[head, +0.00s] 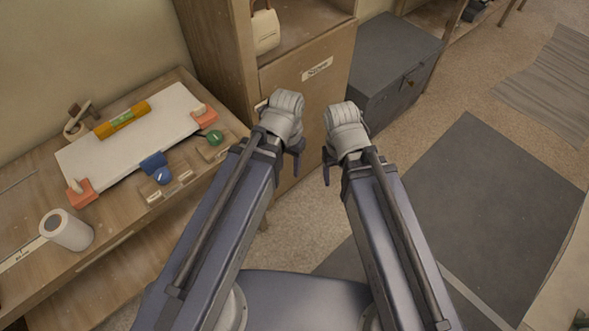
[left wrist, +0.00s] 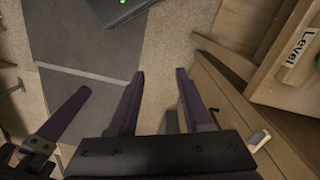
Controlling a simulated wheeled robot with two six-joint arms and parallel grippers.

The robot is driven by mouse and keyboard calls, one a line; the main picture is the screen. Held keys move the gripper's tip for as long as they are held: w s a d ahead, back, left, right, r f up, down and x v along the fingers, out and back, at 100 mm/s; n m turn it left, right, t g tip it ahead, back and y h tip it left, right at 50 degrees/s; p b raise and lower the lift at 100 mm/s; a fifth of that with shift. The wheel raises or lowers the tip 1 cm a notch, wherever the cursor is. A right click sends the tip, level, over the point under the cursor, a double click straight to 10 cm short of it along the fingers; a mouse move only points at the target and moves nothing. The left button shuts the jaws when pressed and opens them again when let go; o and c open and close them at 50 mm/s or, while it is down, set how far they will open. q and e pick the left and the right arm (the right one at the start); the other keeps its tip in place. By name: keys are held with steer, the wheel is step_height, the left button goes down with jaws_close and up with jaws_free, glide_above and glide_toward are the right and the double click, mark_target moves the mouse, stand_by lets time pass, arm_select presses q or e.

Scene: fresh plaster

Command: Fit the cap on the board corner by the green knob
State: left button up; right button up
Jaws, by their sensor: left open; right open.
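A white board (head: 128,150) lies on the workbench at the left in the head view. An orange cap (head: 206,118) is at its right corner, close to the green knob (head: 215,138); I cannot tell how it sits there. Another orange cap (head: 79,193) is at the near left corner. A blue piece with a round knob (head: 153,163) is at the board's front edge. My left gripper (head: 294,158) is open and empty, right of the bench; its apart fingers show in the left wrist view (left wrist: 159,73). My right gripper (head: 326,168) is open beside it.
A yellow level (head: 122,119) lies on the board. A white roll (head: 66,230) stands on the near bench. A wooden cabinet (head: 305,95) and a grey chest (head: 393,70) stand beyond my grippers. A dark mat (head: 475,210) covers the floor at right.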

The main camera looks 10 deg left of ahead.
arm_select(q)
steer(key=shift+s+d+y, duration=0.7)
steer(key=shift+d, duration=0.2)
stand_by(0.7)
